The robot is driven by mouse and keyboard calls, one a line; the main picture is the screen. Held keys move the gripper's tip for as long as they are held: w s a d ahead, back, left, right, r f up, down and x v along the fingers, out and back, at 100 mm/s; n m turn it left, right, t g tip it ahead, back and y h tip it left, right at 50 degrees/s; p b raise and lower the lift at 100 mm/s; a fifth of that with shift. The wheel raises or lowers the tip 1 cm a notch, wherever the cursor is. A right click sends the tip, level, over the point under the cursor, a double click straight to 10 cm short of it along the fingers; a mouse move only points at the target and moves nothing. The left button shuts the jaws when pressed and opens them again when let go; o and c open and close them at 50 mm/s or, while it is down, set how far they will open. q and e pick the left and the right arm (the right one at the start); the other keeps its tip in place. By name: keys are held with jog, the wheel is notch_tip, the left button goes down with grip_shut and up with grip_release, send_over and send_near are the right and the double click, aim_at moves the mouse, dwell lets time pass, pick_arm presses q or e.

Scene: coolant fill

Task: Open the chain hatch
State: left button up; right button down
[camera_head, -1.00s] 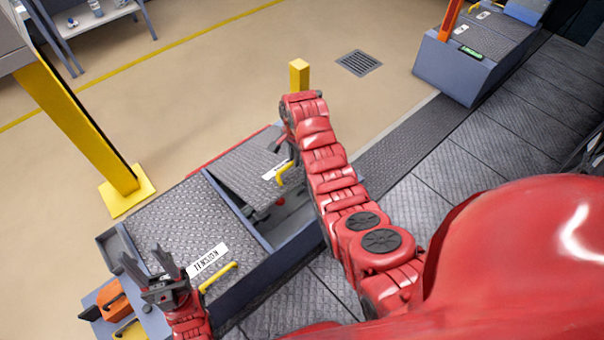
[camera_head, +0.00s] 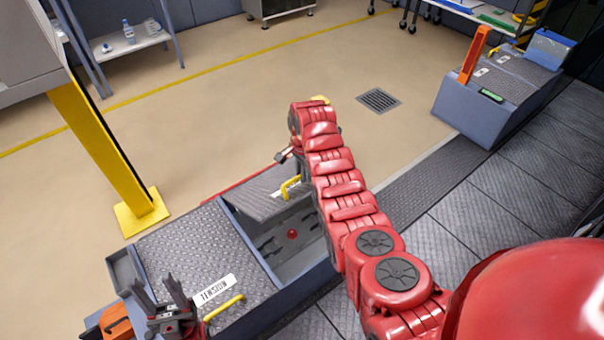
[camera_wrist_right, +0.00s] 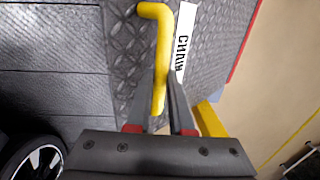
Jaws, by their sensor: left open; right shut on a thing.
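The chain hatch lid (camera_head: 258,204) is tilted up, with the bay beneath it (camera_head: 305,240) partly exposed and a red knob (camera_head: 292,234) inside. Its yellow handle (camera_wrist_right: 163,28) and a white label (camera_wrist_right: 183,40) show in the right wrist view. My right gripper (camera_wrist_right: 162,82) is shut on this handle. In the head view my right arm hides most of that gripper, and part of the handle (camera_head: 290,187) shows beside it. My left gripper (camera_head: 156,285) is open and empty, above the near left end of the unit by the closed TENSION hatch (camera_head: 190,245).
The TENSION hatch has its own yellow handle (camera_head: 224,308). A yellow post (camera_head: 110,160) stands left of the unit. An orange item (camera_head: 115,322) lies near my left gripper. Another grey unit (camera_head: 465,115) stands at the far right. The floor beyond is clear.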

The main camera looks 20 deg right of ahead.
jog(key=c, duration=1.2)
grip_release()
jog(key=shift+a+f, duration=0.1)
jog(key=shift+a, duration=0.3)
jog(key=shift+c, duration=0.2)
jog(key=o, duration=0.4)
jog(key=shift+w+f, duration=0.15)
jog(key=shift+w, duration=0.05)
jog(key=shift+o, duration=0.2)
jog(key=shift+d, duration=0.1)
jog(key=shift+s+d+r, duration=0.1)
jog(key=shift+r, duration=0.1)
jog(key=r, duration=0.8)
jog(key=shift+s+d+r, duration=0.1)
jog(key=shift+s+r, duration=0.05)
jog(key=shift+s, duration=0.05)
notch_tip(320, 180, up, 9)
jog(key=p, duration=0.7)
jog(key=shift+s+p, duration=0.35)
jog(key=shift+s, duration=0.05)
jog(key=shift+d, duration=0.1)
